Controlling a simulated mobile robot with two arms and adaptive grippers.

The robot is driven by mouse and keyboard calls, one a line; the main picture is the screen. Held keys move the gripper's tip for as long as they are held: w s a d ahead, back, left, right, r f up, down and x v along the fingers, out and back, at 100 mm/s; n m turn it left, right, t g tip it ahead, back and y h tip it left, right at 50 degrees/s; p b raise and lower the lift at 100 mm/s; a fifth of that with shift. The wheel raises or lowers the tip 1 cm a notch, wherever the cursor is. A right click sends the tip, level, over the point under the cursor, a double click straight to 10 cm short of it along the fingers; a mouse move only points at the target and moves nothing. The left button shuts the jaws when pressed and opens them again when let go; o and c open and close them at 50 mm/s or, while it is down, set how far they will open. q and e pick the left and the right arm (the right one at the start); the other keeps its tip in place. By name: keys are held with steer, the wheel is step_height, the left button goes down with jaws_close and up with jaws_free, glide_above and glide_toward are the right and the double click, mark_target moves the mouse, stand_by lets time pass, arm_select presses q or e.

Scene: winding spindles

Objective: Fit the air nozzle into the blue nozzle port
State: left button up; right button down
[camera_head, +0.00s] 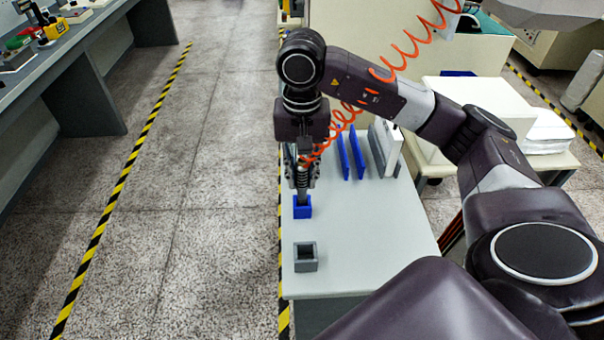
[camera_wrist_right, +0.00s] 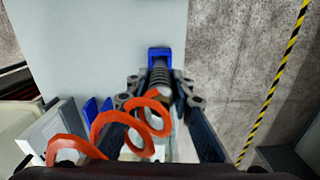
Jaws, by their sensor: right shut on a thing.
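The blue nozzle port (camera_head: 302,212) stands on the white table near its left edge, and it also shows in the right wrist view (camera_wrist_right: 159,53). My right gripper (camera_head: 302,178) points down above the port and is shut on the air nozzle (camera_wrist_right: 160,78), a dark ribbed piece with an orange coiled hose. The nozzle's lower end is at the port's opening; I cannot tell how deep it sits. The fingers (camera_wrist_right: 158,100) hide part of the nozzle. My left gripper is not in view.
A grey square holder (camera_head: 306,258) stands in front of the blue port. Blue upright plates (camera_head: 350,155) and white panels (camera_head: 384,148) stand behind to the right. The orange hose (camera_head: 400,60) runs up to the right. The table (camera_head: 375,235) is clear right of the ports.

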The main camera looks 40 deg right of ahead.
mark_target(302, 188)
steer(key=shift+f+b, duration=2.05)
steer(key=shift+f, duration=0.1)
steer(key=c, duration=1.6)
jaws_free()
steer(key=shift+r, duration=6.05)
steer(key=shift+a, duration=0.1)
